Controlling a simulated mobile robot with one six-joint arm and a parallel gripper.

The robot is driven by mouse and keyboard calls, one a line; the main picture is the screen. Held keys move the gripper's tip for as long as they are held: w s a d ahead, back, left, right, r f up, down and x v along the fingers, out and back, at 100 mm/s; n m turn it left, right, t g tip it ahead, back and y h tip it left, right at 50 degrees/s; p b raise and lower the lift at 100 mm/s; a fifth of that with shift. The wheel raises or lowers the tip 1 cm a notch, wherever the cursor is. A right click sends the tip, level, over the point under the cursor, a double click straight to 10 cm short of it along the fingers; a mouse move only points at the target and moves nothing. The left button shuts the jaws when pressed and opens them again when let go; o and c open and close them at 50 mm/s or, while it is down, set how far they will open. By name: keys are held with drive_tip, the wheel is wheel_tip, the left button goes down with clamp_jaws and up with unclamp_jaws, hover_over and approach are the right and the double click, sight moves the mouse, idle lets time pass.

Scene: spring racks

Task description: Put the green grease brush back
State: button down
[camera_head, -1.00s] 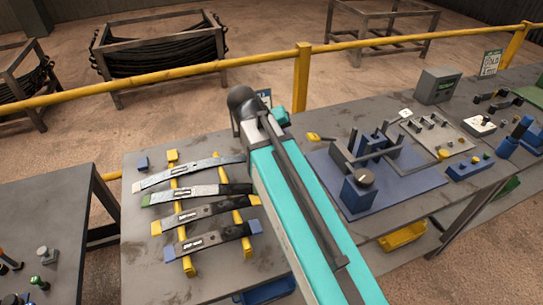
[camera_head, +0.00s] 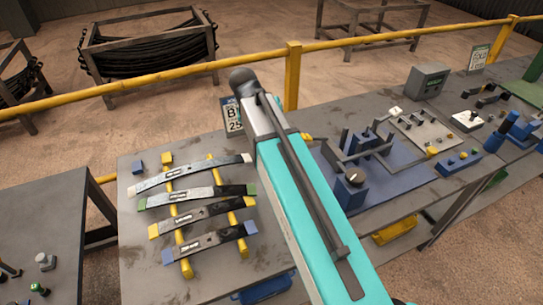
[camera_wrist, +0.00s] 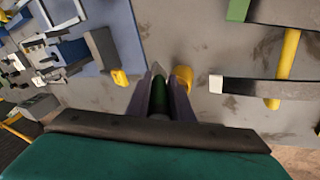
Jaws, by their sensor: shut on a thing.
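My gripper (camera_wrist: 158,90) shows in the wrist view with its two fingers closed on a dark green piece, which looks like the handle of the green grease brush (camera_wrist: 160,102). The rest of the brush is hidden by the fingers and my wrist. The fingers are above the grey bench top (camera_wrist: 185,30), between the blue mat at left and the strips at right. In the head view my arm reaches over the bench and hides the gripper and brush. No holder for the brush can be made out.
Several curved leaf strips (camera_head: 205,193) lie across two yellow bars. A blue mat (camera_head: 385,190) carries a fixture. Small yellow pieces (camera_wrist: 120,77) lie close to the fingers. A yellow rail (camera_head: 293,75) runs behind the bench; a sign (camera_head: 232,115) stands near my arm.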

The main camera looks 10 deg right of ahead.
drive_tip(key=w+r+m+g+y+p, duration=0.1)
drive_tip(key=w+r+y+p, duration=0.2)
drive_tip(key=w, duration=0.4)
drive_tip(key=shift+w+m+g+y+p, duration=0.2)
drive_tip(key=shift+m+g+y+p, duration=0.15)
drive_tip(key=shift+y+p, duration=0.45)
drive_tip(key=shift+f+b, duration=0.8)
drive_tip(key=shift+f, duration=1.7)
drive_tip(key=shift+f+b, duration=1.4)
drive_tip(key=shift+f, duration=1.2)
drive_tip(key=c, duration=1.6)
unclamp_jaws()
drive_tip(key=shift+o, duration=0.2)
